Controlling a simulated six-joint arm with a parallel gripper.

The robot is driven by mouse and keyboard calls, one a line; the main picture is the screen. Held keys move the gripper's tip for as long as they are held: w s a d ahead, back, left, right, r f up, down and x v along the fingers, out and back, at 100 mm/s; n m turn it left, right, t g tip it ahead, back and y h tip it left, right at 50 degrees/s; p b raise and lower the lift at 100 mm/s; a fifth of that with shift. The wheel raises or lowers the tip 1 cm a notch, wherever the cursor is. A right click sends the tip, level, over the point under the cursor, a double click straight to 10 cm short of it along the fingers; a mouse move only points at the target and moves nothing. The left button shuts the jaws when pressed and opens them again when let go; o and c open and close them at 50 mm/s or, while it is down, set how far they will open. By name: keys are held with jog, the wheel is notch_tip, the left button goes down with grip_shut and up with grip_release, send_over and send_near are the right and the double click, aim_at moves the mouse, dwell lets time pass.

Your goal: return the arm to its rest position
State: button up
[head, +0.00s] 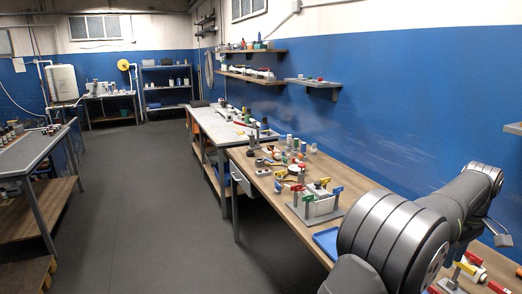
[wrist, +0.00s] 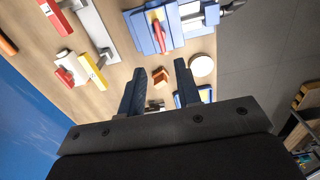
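My gripper (wrist: 167,92) is in the wrist view, with its two dark fingers apart and nothing between them. It hangs above the wooden workbench (wrist: 118,70). My arm fills the lower right of the head view, bent over the bench, and the fingers are hidden there.
In the wrist view, a small orange block (wrist: 158,78), a round white piece (wrist: 201,65) and a blue fixture (wrist: 150,30) lie beyond the fingertips. The bench (head: 272,197) carries a stand with coloured flags (head: 318,203) and a blue tray (head: 328,241). A blue wall (head: 400,110) runs behind. The grey floor (head: 165,215) is clear.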

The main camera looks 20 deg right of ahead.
aim_at(439, 291)
notch_tip(439, 291, down, 12)
jog(key=shift+f, duration=0.1)
dwell(0.5)
notch_tip(439, 291, up, 18)
notch_tip(439, 291, down, 18)
jog(key=shift+r, duration=0.25)
jog(key=shift+f+n, duration=0.25)
jog(key=shift+n, duration=0.35)
notch_tip(439, 291, up, 17)
jog(key=f+n, duration=0.2)
jog(key=f, duration=0.2)
jog(key=f+n, duration=0.3)
jog(key=f, duration=0.2)
jog(key=f+n, duration=0.3)
jog(key=f, duration=0.1)
jog(key=shift+d+f, duration=0.2)
jog(key=shift+f, duration=0.05)
